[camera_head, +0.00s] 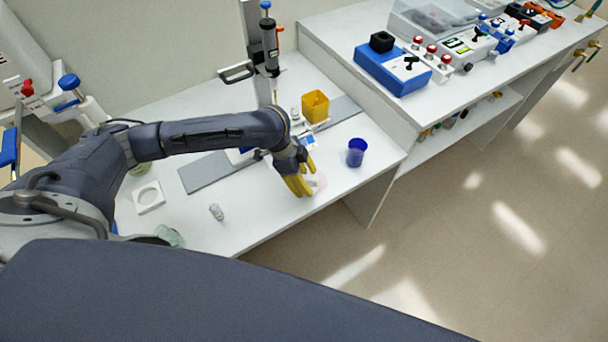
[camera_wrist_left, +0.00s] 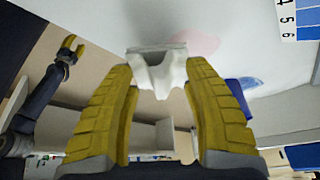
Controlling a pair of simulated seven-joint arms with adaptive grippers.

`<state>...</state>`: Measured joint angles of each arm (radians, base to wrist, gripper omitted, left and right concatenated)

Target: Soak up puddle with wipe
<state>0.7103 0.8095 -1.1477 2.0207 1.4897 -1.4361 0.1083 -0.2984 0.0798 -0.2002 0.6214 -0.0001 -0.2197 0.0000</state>
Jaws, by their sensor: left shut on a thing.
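My left gripper (camera_head: 299,184) reaches down over the white bench near its front right edge. Its yellow fingers are shut on a crumpled white wipe (camera_wrist_left: 160,72), which shows between the fingertips in the left wrist view. The puddle (camera_wrist_left: 197,44) is a pale pink patch on the bench right beside the wipe; in the head view the puddle (camera_head: 320,181) is partly hidden by the fingers. I cannot tell whether the wipe touches it. My right gripper (camera_wrist_left: 73,45) shows small in the left wrist view, its yellow fingers apart and empty, away from the bench.
A blue cup (camera_head: 356,152) stands right of the puddle, close to the gripper. A yellow bin (camera_head: 315,106) and a stand with a pipette (camera_head: 269,45) are behind. A small vial (camera_head: 216,212) and a white square holder (camera_head: 148,197) stand left. The bench edge is close in front.

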